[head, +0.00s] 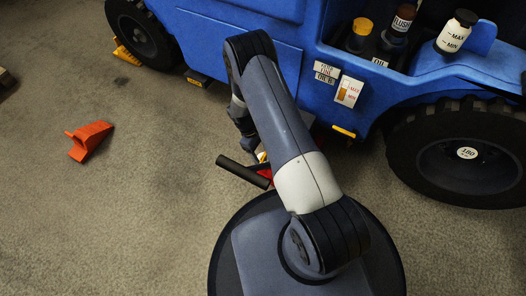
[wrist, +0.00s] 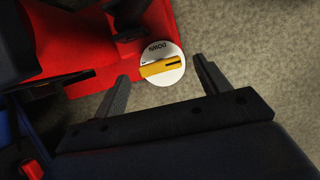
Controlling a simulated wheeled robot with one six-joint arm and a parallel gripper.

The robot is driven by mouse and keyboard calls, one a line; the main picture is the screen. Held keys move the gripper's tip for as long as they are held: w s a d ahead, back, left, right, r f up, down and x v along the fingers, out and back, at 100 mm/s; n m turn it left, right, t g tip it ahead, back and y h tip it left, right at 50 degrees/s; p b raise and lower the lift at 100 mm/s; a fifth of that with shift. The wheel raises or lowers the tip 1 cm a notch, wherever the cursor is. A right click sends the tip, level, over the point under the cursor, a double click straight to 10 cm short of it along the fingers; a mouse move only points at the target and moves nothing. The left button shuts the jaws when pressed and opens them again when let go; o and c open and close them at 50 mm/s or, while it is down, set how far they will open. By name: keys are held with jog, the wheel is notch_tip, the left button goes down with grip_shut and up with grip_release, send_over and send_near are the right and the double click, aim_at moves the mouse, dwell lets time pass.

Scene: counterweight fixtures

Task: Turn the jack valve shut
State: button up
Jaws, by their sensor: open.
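The jack valve shows in the wrist view as a yellow lever (wrist: 160,67) on a round white plate (wrist: 176,78) with the word DOWN on it, upside down. The plate sits at the edge of the red jack (wrist: 85,82). My gripper (wrist: 161,69) is open, with one black finger on each side of the plate in the picture. The lever appears between the fingertips and nothing is clamped; the height gap is hard to judge. In the head view the red jack (head: 265,173) and its black handle (head: 243,171) are partly hidden by my arm.
A blue vehicle (head: 240,45) with big black tyres (head: 462,152) stands at the back. Bottles (head: 457,32) stand in its open bay. An orange wedge chock (head: 90,140) lies on the carpet at the left. The floor between chock and jack is clear.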

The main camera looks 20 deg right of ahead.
jog(key=p+v, duration=0.2)
jog(key=v, duration=0.6)
jog(key=shift+a+r+p, duration=0.2)
jog(key=shift+r+p, duration=0.1)
jog(key=shift+r, duration=0.05)
jog(key=shift+f, duration=0.1)
jog(key=b+x, duration=0.4)
jog(key=x, duration=0.6)
jog(key=shift+d+f, duration=0.2)
jog(key=shift+f, duration=0.1)
jog(key=shift+s, duration=0.1)
jog(key=shift+r, duration=0.1)
